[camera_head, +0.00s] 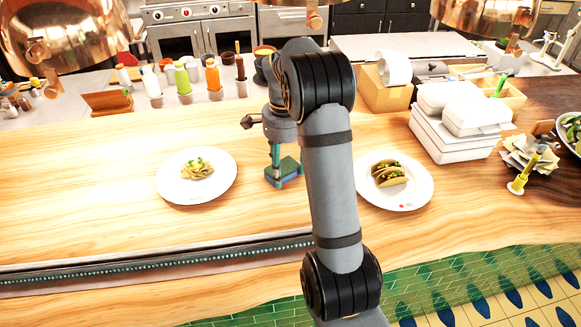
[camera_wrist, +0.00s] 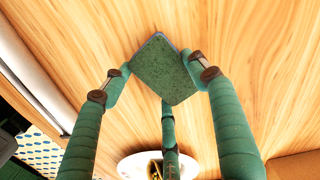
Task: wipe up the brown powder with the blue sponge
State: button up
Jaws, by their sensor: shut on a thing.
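The sponge (camera_head: 286,170) has a green top and a blue lower edge. My gripper (camera_head: 284,158) points down at the wooden counter between two plates and holds the sponge at or just above the wood; I cannot tell whether it touches. In the wrist view, the teal fingers of my gripper (camera_wrist: 156,77) are closed on the sides of the sponge (camera_wrist: 164,72), which looks tilted in that picture. I see no brown powder in either view; the wood under the sponge and behind my arm is hidden.
A plate of food (camera_head: 170,190) stands left of the sponge, and a taco plate (camera_head: 420,190) stands right. White boxes (camera_head: 455,135) are stacked farther right. Bottles (camera_head: 183,80) line the back. A metal strip (camera_head: 120,268) runs along the front left. The left wood is mostly clear.

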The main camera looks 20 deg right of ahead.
jog(key=shift+s+a+f, duration=0.1)
jog(key=shift+a, duration=0.2)
jog(key=shift+r+p, duration=0.45)
notch_tip(320, 180, up, 5)
jog(key=p, duration=0.4)
jog(key=shift+d+r, duration=0.1)
